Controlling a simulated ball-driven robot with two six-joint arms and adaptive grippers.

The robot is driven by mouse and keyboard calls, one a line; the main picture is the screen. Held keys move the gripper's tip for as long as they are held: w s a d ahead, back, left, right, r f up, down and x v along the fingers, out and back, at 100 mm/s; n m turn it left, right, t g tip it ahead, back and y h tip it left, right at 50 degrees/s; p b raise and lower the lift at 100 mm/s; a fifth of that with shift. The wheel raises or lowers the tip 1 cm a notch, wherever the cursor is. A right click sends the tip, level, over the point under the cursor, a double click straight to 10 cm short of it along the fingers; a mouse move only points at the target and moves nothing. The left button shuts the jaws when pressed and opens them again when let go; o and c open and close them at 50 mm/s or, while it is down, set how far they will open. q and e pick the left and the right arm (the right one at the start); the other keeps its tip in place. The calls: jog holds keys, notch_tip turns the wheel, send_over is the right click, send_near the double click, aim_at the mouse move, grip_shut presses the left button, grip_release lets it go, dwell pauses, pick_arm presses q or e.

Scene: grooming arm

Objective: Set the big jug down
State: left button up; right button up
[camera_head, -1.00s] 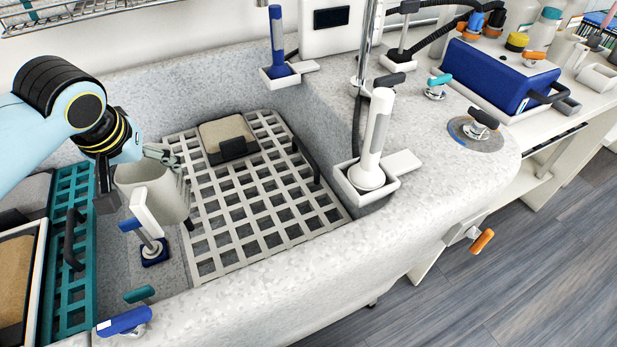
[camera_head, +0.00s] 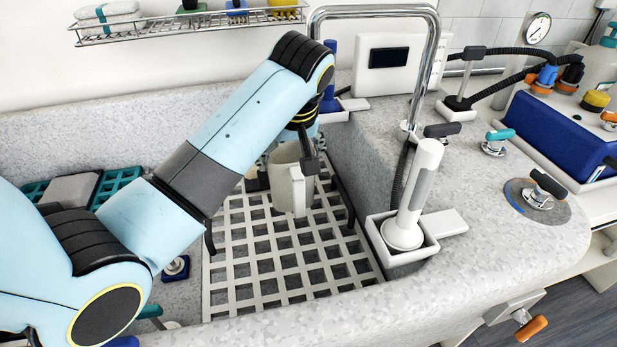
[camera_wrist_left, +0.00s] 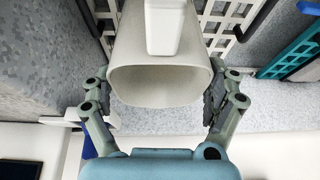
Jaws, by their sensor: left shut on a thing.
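The big jug (camera_head: 290,178) is pale grey with a white handle. In the head view it is upright over the far part of the white grate (camera_head: 247,262) in the tub. I cannot tell whether its base touches the grate. My left gripper (camera_head: 300,150) is at the jug's far side, mostly hidden by the arm and the jug. In the left wrist view the jug (camera_wrist_left: 160,85) sits between the two fingers of my left gripper (camera_wrist_left: 160,95), which are closed on its sides. My right gripper is in neither view.
The tub's right wall and a ledge with a white wand (camera_head: 416,195) in a holder (camera_head: 378,240) stand right of the jug. A curved metal pipe (camera_head: 436,45) rises behind them. The near part of the grate is clear.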

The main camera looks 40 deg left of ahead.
pick_arm(q)
jog(key=w+d+f, duration=0.2)
jog(key=shift+w+f, duration=0.15)
jog(key=shift+f, duration=0.2)
jog(key=shift+w+d+f, duration=0.1)
jog(key=shift+w+f, duration=0.05)
jog(key=shift+f, duration=2)
jog(key=o, duration=1.4)
jog(key=v, duration=1.2)
jog(key=shift+p, duration=0.4)
